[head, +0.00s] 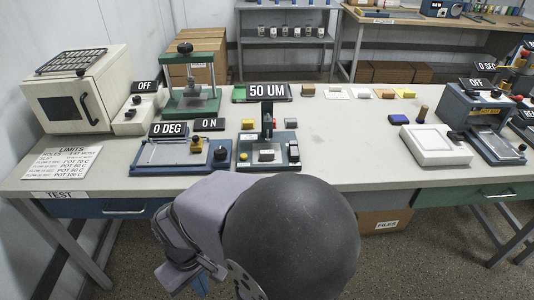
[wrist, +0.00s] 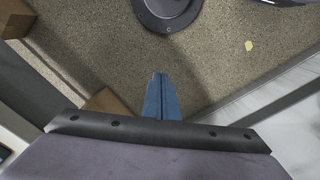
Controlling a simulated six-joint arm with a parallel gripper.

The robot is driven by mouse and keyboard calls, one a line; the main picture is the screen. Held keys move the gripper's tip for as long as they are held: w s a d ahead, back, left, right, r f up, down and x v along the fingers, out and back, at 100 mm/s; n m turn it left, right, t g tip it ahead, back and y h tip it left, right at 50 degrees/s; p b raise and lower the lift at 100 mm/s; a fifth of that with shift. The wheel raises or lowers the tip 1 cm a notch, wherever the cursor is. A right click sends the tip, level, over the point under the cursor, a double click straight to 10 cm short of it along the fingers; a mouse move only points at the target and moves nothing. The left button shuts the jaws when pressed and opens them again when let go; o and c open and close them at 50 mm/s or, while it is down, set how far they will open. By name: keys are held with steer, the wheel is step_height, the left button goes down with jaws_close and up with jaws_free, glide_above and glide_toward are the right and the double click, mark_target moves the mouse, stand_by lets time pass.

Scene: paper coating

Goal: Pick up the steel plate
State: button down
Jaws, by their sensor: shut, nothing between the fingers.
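I cannot tell for sure which thing is the steel plate. Several small flat pieces lie in a row at the back of the bench, among them a pale grey one (head: 336,93), a white one (head: 362,93) and a yellow one (head: 404,93). My gripper (wrist: 159,78) has blue fingers, shut together with nothing between them, pointing at the speckled floor. In the head view only a bit of blue finger (head: 201,286) shows below my wrist, in front of the bench and far from the row of pieces.
The bench (head: 345,150) holds a cream oven (head: 88,90), a green press (head: 190,85), a blue tester (head: 180,157), a device with a black post (head: 268,150) and a white block (head: 432,145). The bench's middle right is clear. Drawers and boxes are below.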

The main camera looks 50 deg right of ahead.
steer(key=c, duration=1)
jaws_free()
steer(key=shift+c, duration=0.2)
